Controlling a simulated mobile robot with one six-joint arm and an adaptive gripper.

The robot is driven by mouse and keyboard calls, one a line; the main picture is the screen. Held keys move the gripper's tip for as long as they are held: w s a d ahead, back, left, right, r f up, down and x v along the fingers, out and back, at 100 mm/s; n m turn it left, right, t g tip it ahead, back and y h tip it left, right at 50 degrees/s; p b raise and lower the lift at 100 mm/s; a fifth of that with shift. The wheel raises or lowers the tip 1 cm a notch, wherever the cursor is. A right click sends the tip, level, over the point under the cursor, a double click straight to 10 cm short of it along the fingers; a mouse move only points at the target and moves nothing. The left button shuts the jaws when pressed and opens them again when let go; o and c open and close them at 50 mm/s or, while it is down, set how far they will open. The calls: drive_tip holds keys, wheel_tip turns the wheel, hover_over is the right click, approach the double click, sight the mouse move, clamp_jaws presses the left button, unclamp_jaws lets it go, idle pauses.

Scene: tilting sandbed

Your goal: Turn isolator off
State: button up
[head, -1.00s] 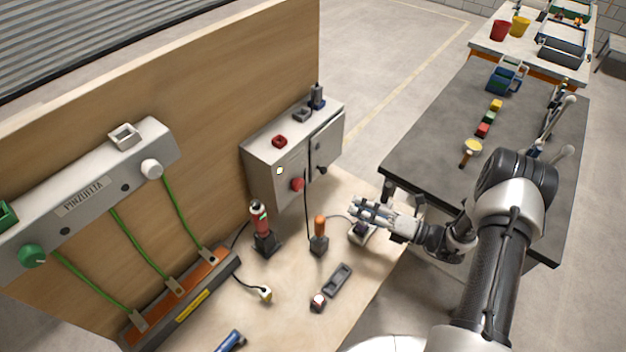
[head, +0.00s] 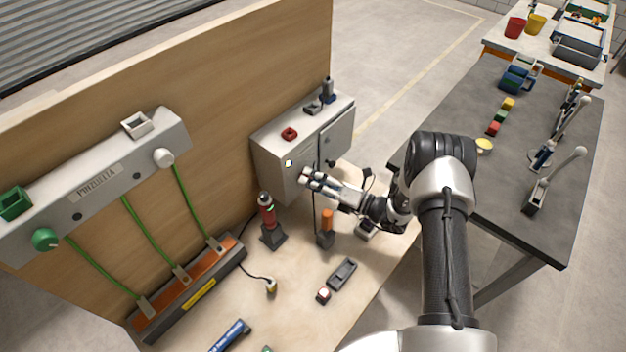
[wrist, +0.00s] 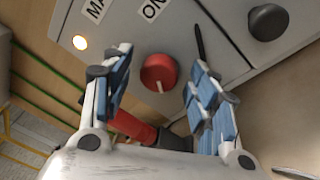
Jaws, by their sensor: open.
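The isolator is a round red knob (wrist: 158,72) on the front of a grey cabinet (head: 265,170). The wrist view shows a pale mark on its lower edge and a label reading "ON" beside it. My gripper (head: 306,176) is open in front of the cabinet face. In the wrist view the two blue-padded fingers (wrist: 158,80) stand on either side of the knob, with gaps between. I cannot tell how far the fingertips are from the panel. In the head view my gripper hides the knob.
A lit lamp (wrist: 80,42) and a black door knob (wrist: 268,22) are on the cabinet. A red-and-black tool (head: 267,215) and an orange-handled tool (head: 327,222) stand upright below my gripper. A dark table (head: 480,180) is to the right.

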drive_tip(key=shift+a, duration=0.15)
drive_tip(key=c, duration=1.1)
drive_tip(key=shift+o, duration=0.2)
drive_tip(key=shift+n, duration=0.3)
drive_tip(key=shift+s+a+r+n+t+h+b, duration=0.15)
drive_tip(key=shift+n+h+b, duration=0.3)
drive_tip(key=shift+n+b, duration=1.15)
drive_tip(key=shift+w+d+n+t+h+b, duration=0.1)
drive_tip(key=shift+n+h+b, duration=0.55)
drive_tip(key=shift+n, duration=1.7)
drive_tip(key=shift+s+a+r+n+t+h+b, duration=0.15)
drive_tip(key=shift+n+h+b, duration=0.15)
drive_tip(key=shift+n+b, duration=1.35)
drive_tip(key=shift+w+d+n+p, duration=0.1)
drive_tip(key=shift+w+n+p, duration=0.05)
drive_tip(key=shift+n+p, duration=0.2)
